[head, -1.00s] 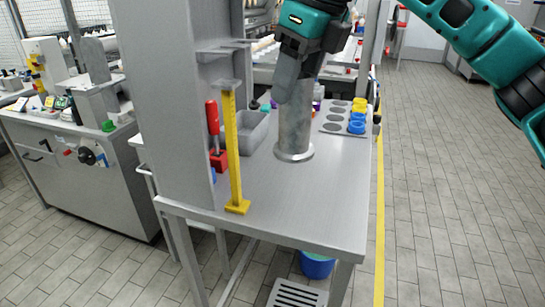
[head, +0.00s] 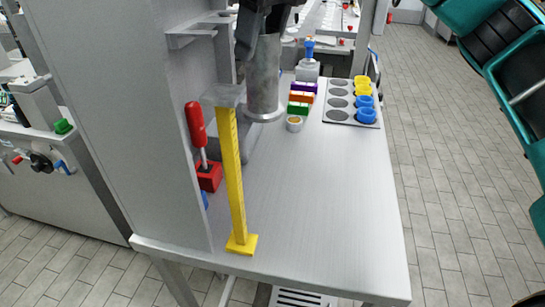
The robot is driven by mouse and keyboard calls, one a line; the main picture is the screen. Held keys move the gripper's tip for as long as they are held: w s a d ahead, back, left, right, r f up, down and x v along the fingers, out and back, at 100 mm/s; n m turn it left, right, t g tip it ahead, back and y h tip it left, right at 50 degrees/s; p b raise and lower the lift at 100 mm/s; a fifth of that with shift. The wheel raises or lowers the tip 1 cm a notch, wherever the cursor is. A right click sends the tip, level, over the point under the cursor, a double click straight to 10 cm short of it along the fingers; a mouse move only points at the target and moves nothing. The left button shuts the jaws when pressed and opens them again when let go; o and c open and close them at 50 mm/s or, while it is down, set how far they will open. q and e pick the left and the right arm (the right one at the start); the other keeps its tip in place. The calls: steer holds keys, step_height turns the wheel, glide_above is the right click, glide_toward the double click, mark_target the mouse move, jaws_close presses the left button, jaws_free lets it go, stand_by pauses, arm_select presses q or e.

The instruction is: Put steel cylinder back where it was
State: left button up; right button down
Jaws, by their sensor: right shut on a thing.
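The steel cylinder (head: 264,82), a grey upright tube with a wide round flange at its bottom, shows left of the picture's middle. My right gripper (head: 262,28) comes down from the top edge and is shut on its upper part. The cylinder hangs upright in front of the grey bin, hiding part of it; I cannot tell exactly how far its flange is above the table (head: 310,215). My left gripper is not in view.
A yellow post (head: 233,180) and a red-handled tool in a red block (head: 208,175) stand at the left by the grey panel (head: 120,120). Coloured blocks (head: 299,108), a small cup (head: 295,124) and a tray with yellow and blue cups (head: 338,116) lie behind. The front right is clear.

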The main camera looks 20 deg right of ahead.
step_height(320, 180, down, 19)
steer(key=b, duration=0.1)
stand_by(0.4)
steer(key=shift+s, duration=0.1)
steer(key=shift+f, duration=0.15)
steer(key=c, duration=0.8)
jaws_free()
steer(key=shift+f+b, duration=0.2)
steer(key=shift+b, duration=0.1)
steer(key=o, duration=0.4)
steer(key=shift+r, duration=0.1)
steer(key=shift+o, duration=0.2)
